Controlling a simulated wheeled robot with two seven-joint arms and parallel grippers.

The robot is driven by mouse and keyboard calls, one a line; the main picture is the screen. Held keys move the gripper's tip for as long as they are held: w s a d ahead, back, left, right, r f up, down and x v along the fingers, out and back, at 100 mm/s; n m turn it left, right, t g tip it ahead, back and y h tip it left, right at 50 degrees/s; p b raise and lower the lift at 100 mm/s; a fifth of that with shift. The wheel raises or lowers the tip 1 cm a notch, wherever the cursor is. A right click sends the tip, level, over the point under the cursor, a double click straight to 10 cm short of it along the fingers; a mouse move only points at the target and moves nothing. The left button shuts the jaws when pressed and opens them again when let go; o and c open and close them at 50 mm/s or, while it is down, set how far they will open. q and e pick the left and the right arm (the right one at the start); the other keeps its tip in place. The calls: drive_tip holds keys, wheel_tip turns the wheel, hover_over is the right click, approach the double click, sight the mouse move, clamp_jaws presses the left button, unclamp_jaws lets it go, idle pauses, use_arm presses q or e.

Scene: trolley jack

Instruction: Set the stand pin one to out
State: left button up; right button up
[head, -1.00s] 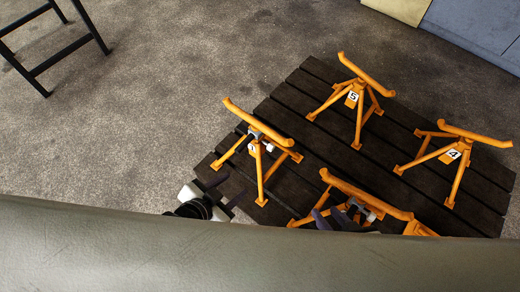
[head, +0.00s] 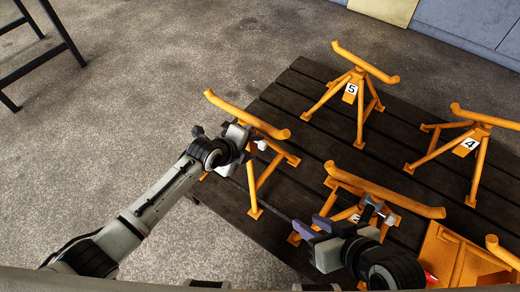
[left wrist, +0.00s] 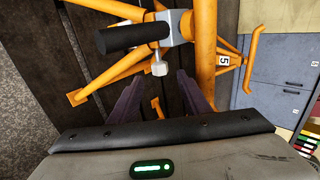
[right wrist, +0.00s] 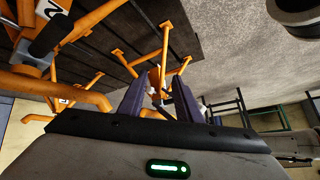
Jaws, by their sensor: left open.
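Stand one (head: 245,115) is an orange stand at the left of the dark pallet; its number label is hidden now. My left gripper (head: 240,138) is at this stand. Its fingers (left wrist: 160,85) are open, either side of the knob's line, with nothing held. My right gripper (head: 312,230) is open and empty near stand two (head: 385,192).
Stand five (head: 350,85) and stand four (head: 475,135) stand farther back on the slatted pallet (head: 290,85). More orange parts (head: 455,255) are at the lower right, near my right arm. A dark frame (head: 58,40) stands on open floor at the far left.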

sight(261, 146)
use_arm(q)
drive_tip(key=b+x, duration=0.2)
drive_tip(key=x, duration=0.2)
drive_tip(key=shift+w+d+f, duration=0.1)
drive_tip(key=shift+w+f, duration=0.05)
drive_tip(key=shift+f, duration=0.15)
drive_tip(key=shift+w+d+f+b, duration=0.2)
drive_tip(key=shift+w+f+b, duration=0.05)
drive_tip(key=shift+w+b, duration=0.05)
use_arm(e)
drive_tip(key=shift+w+a+r+t+y, duration=0.2)
drive_tip(key=shift+a+r+y, duration=0.15)
drive_tip(key=shift+a, duration=0.15)
drive_tip(key=shift+w+a+r+t+y, duration=0.15)
drive_tip(key=shift+a+r+y, duration=0.15)
drive_tip(key=shift+a, duration=0.2)
